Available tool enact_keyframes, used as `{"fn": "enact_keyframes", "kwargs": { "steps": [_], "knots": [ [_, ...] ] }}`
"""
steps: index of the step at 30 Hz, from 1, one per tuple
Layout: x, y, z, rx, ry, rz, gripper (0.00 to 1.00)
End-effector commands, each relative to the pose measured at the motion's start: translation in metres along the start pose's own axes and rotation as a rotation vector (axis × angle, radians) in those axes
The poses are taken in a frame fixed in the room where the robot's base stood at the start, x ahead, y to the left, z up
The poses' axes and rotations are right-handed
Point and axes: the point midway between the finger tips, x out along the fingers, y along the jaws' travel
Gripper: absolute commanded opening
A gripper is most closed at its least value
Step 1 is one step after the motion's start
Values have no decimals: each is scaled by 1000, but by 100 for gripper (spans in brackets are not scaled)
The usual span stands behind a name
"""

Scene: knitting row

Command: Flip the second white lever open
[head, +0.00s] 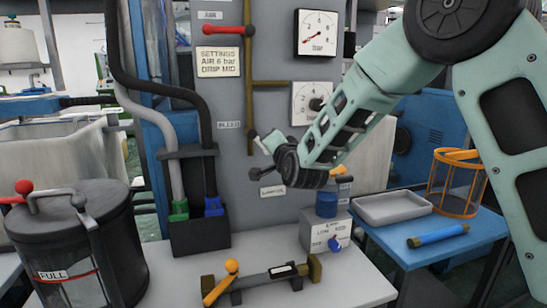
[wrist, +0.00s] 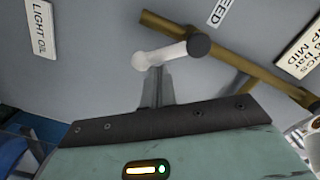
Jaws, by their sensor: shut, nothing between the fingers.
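A white lever (wrist: 163,55) with a dark round end (wrist: 200,46) shows near the brass pipe (wrist: 230,60) in the wrist view. It lies nearly level in that picture. My gripper (wrist: 156,86) is shut and empty, its fingertips just below the lever's left part; I cannot tell whether they touch it. In the head view my gripper (head: 268,143) is at the grey panel (head: 240,90), right of the BLEED label (head: 228,124), where the lever shows only in small part. I see only one white lever clearly.
A red lever (head: 217,31) and two gauges (head: 317,33) are higher on the panel. Black and grey hoses hang at left. Below stand a box with a blue knob (head: 335,244) and an orange-handled fixture (head: 231,266). A black FULL drum (head: 75,250) stands at left.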

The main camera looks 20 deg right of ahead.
Motion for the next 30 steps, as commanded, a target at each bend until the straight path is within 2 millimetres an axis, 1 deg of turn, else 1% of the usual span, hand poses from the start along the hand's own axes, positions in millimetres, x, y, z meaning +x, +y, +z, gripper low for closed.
{"fn": "enact_keyframes", "kwargs": {
  "steps": [1, 15, 21, 30],
  "knots": [
    [0, 8, 7, 45, 1, -2, 0],
    [2, 10, 27, 454, 1, -22, 0],
    [2, 8, 32, 572, 1, -28, 0],
    [2, 5, 35, 659, 1, -31, 0]
  ]
}}
